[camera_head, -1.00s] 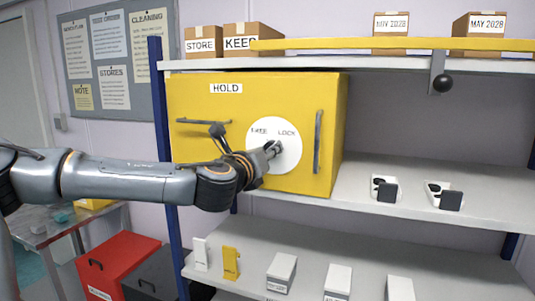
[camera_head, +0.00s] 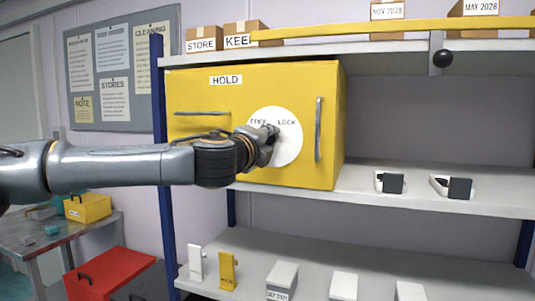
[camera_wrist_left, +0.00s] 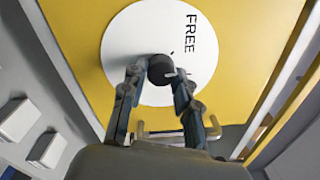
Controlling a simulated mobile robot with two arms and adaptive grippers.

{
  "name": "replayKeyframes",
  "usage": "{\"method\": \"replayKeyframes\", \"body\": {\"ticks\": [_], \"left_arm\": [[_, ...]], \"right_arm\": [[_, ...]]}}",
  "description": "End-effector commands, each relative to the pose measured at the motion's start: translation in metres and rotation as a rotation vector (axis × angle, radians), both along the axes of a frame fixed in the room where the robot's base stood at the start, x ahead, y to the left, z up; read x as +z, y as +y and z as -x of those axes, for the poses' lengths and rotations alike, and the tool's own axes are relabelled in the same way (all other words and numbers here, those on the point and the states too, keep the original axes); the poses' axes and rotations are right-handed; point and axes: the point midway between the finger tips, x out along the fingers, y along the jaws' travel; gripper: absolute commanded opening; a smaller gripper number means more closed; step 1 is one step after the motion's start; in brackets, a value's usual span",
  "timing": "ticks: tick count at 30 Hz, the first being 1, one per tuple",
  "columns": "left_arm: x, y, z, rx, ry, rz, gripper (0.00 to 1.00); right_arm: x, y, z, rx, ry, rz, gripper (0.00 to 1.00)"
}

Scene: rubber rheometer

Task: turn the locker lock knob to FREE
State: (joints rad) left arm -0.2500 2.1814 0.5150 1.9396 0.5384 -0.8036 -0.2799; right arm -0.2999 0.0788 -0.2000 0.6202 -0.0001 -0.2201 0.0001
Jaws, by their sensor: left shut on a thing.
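The yellow locker (camera_head: 325,130), labelled HOLD, stands on the shelf. On its front is a white dial plate (camera_head: 290,150) marked FREE at left and LOCK at right. In the left wrist view, the black lock knob (camera_wrist_left: 160,69) sits in the middle of the plate, with a light mark at its edge. My right gripper is not in view.
The locker has a vertical handle (camera_head: 318,130) right of the dial and a horizontal one (camera_head: 202,113) at left. Small holders stand on the shelves. A red box (camera_head: 110,275) is below left.

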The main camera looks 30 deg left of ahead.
Motion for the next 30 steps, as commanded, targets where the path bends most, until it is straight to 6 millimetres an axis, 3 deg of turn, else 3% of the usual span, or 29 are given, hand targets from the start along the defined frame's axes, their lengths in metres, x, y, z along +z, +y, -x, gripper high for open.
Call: {"method": "replayKeyframes", "body": {"ticks": [1,12,30], "left_arm": [[-0.005,0.0,0.0,0.0,-0.011,0.044,0.0],[-0.003,-0.001,0.0,0.0,-0.09,0.377,0.0],[0.0,-0.001,0.0,-0.001,-0.161,0.677,0.0]], "right_arm": [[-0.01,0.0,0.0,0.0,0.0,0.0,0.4],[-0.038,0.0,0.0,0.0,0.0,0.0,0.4],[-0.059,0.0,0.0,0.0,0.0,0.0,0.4]]}}
